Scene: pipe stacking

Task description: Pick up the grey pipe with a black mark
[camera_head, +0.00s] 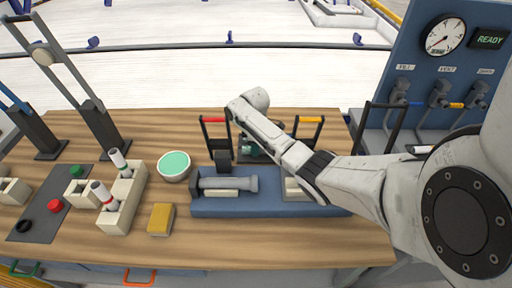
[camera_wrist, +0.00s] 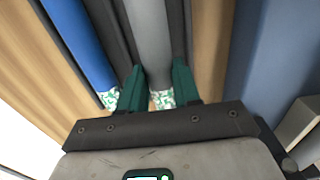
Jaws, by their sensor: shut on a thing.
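In the wrist view my gripper (camera_wrist: 159,68) has its two green fingers closed on either side of a grey pipe (camera_wrist: 152,28). The pipe runs up out of the top of that view, between dark strips. No black mark shows on the visible part. In the head view my gripper (camera_head: 250,149) is low, at a dark holder behind the blue tray, and my arm comes in from the right. The held pipe cannot be made out there. A grey cylinder (camera_head: 229,184) lies on the blue tray (camera_head: 265,208).
Red (camera_head: 214,119) and yellow (camera_head: 311,119) handles stand beside my gripper. A green-topped bowl (camera_head: 174,166), a yellow block (camera_head: 161,219) and a beige holder (camera_head: 122,206) with two marked tubes are left. A gauge panel (camera_head: 420,75) rises at right. The front table edge is clear.

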